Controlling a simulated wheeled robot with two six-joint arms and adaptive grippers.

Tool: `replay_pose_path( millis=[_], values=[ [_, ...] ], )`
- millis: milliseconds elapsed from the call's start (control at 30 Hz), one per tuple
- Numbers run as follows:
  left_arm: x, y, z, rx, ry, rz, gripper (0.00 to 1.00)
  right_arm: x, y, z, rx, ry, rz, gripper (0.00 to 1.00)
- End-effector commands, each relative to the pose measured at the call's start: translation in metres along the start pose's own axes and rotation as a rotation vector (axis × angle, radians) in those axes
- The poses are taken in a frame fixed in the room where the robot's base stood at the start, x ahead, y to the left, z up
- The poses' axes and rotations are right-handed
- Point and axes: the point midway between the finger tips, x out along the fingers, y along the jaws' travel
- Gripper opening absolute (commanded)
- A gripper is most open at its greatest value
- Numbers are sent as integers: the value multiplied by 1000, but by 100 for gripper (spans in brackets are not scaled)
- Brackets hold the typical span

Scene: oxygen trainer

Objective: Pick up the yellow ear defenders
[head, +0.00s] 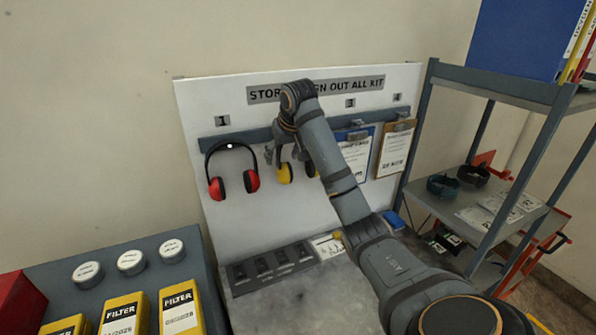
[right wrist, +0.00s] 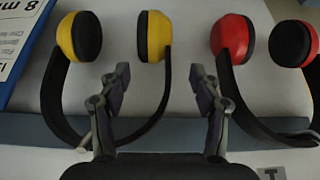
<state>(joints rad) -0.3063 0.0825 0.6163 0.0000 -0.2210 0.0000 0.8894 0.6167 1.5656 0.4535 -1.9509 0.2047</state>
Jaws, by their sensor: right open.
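The yellow ear defenders (head: 284,174) hang on the white board in the head view, partly hidden behind my right gripper and arm. In the right wrist view, their yellow cups (right wrist: 79,37) and dark headband show at the left. My right gripper (head: 282,154) is open in front of the board, at the yellow pair's left side. In the right wrist view, its fingers (right wrist: 161,78) are spread, with one side of the yellow pair's headband showing between them. I cannot tell whether they touch it. My left gripper is not in view.
Red ear defenders (head: 251,181) hang close to the left of my right gripper. Clipboards (head: 396,150) hang to the right. A shelf rack (head: 424,130) stands further right. Yellow filter boxes (head: 179,310) stand at lower left. The wall at left is clear.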

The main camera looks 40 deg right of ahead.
Motion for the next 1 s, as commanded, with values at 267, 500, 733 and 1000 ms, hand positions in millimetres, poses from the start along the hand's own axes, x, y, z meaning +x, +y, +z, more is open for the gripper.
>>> replay_pose_path(
  millis=[267, 500, 733, 1000],
  values=[
    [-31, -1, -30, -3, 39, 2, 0, 34, 6, 4, 1, -4, 0, 64],
    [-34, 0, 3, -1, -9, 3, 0, 52, 6, 5, 0, 1, 1, 64],
    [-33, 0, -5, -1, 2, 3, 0, 51, 6, 5, 0, 1, 1, 48],
    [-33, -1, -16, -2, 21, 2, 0, 51, 6, 5, 0, 1, 1, 11]
  ],
)
